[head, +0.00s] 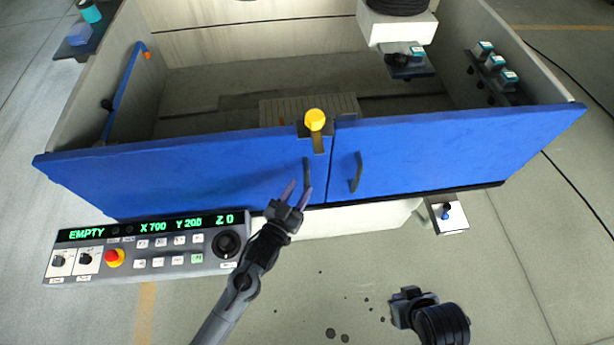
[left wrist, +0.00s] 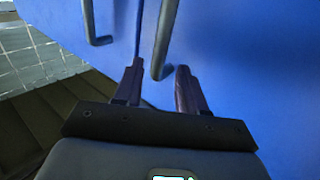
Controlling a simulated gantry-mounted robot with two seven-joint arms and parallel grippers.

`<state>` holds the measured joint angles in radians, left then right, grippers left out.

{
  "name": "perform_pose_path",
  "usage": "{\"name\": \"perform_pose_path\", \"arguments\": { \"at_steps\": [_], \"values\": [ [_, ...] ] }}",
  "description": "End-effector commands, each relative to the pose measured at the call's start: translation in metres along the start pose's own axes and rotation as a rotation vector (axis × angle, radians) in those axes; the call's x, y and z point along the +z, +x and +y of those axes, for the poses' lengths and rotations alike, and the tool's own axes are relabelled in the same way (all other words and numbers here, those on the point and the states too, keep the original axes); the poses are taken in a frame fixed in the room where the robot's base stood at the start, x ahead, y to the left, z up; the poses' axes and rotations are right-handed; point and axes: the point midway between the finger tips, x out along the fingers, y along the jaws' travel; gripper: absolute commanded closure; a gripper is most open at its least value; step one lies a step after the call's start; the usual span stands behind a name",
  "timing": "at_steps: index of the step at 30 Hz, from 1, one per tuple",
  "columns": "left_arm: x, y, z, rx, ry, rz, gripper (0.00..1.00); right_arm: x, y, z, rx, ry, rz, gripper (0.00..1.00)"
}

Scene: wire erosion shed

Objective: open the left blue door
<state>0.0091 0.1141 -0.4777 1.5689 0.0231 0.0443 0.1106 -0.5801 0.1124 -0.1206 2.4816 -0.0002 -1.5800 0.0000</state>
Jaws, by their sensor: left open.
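The left blue door (head: 190,175) is shut, level with the right blue door (head: 450,150). Its dark upright handle (head: 307,175) is near the middle seam. My left gripper (head: 298,193) is open at the lower part of this handle. In the left wrist view, the handle (left wrist: 163,42) reaches down to the gap between the two fingertips (left wrist: 158,80); I cannot tell whether they touch it. A yellow knob (head: 315,119) on a bracket is at the top of the door by the seam. My right gripper (head: 405,304) is low at the right, away from the doors.
A grey control panel (head: 150,248) with a lit display stands in front of the left door, left of my left arm. The right door's handle (head: 356,172) is just across the seam. A small white box (head: 450,222) is below the right door. The front floor is mostly clear.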

Motion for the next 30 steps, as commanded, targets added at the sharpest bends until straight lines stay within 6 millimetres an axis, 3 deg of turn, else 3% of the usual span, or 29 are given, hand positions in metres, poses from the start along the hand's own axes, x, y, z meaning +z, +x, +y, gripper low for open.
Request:
{"name": "perform_pose_path", "arguments": {
  "at_steps": [3, 10, 23, 24, 30],
  "values": [
    [-0.001, 0.020, 0.000, 0.001, 0.000, 0.001, 0.59, 0.000, 0.000, 0.001, 0.002, -0.001, 0.000, 1.00],
    [0.000, 0.046, 0.001, 0.001, -0.001, 0.000, 0.59, 0.001, 0.000, 0.003, 0.009, -0.010, -0.002, 1.00],
    [0.000, 0.054, 0.001, 0.001, 0.000, 0.000, 0.59, 0.001, 0.000, 0.003, 0.009, -0.009, -0.003, 1.00],
    [0.000, 0.054, 0.001, 0.001, 0.000, 0.000, 0.61, 0.001, 0.000, 0.003, 0.008, -0.009, -0.002, 1.00],
    [0.000, 0.054, 0.001, 0.001, 0.000, 0.000, 0.92, 0.000, 0.000, 0.001, 0.004, -0.004, -0.002, 1.00]
  ]
}}
